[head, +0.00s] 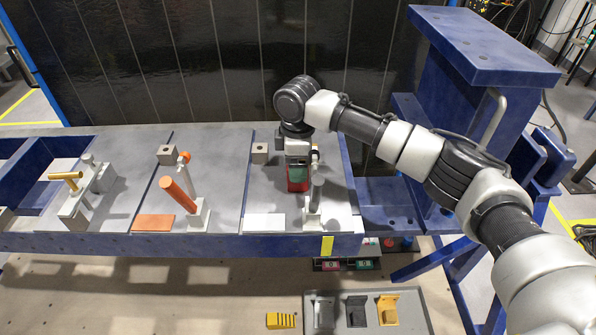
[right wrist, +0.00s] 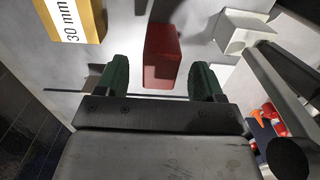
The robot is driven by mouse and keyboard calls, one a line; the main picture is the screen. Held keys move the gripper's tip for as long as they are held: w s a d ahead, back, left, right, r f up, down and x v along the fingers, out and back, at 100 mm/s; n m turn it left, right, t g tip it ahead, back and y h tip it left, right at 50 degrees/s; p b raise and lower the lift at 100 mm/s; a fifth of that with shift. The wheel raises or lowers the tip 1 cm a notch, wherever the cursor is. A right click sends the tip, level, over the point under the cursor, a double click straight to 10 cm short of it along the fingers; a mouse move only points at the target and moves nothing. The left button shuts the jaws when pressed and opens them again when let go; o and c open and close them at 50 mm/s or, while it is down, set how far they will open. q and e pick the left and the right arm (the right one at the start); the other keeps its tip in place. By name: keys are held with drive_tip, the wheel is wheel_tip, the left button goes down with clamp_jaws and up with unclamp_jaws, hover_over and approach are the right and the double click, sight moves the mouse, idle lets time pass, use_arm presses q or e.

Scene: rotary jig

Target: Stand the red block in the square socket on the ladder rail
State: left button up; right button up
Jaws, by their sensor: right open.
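The red block (right wrist: 161,57) shows in the right wrist view, between and just beyond the two green fingertips of my right gripper (right wrist: 159,80). Gaps show on both sides, so the gripper is open and not closed on it. In the head view my right gripper (head: 298,172) points down over the right panel of the bench, with the red block (head: 297,186) at its tips. A clamp beside it and the gripper partly hide the block. I cannot make out the square socket for certain. My left gripper is not in view.
A grey toggle clamp (head: 314,200) stands close to the right gripper. A grey holed block (head: 260,153) sits behind left. An orange-handled clamp (head: 180,193) is further left. A yellow piece marked 30 mm (right wrist: 78,20) shows in the wrist view. A grey tray (head: 408,318) lies below.

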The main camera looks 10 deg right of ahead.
drive_tip(key=shift+f, duration=1)
drive_tip(key=c, duration=1.2)
drive_tip(key=shift+r, duration=0.1)
